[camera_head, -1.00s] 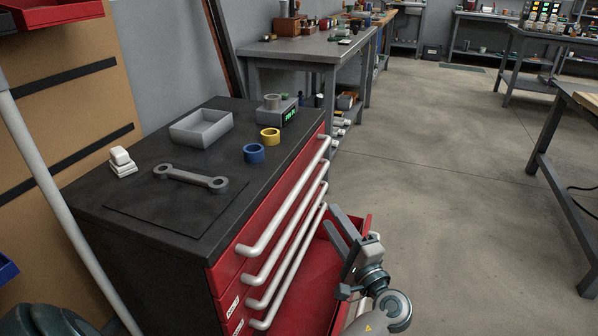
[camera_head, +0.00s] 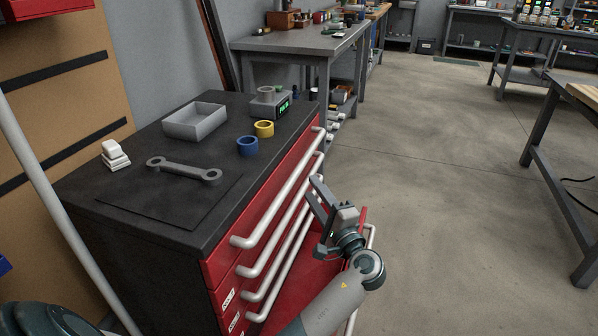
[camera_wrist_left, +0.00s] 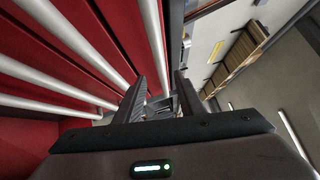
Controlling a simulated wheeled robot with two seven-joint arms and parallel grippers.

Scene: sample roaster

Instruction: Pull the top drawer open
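The top drawer (camera_head: 214,270) is the uppermost red front of the tool cabinet and sits shut, flush with the cabinet. Its long white bar handle (camera_head: 284,189) runs along the front. My left gripper (camera_head: 314,196) is open and empty, to the right of the handles, above the pulled-out lower drawer. Its fingers point toward the upper handles without visibly holding one. In the left wrist view, the two fingers (camera_wrist_left: 160,92) are apart, with several white handles to their left; I cannot tell which is the top one. My right gripper is not in view.
A lower drawer (camera_head: 330,268) stands open beneath my left arm. Open floor lies right.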

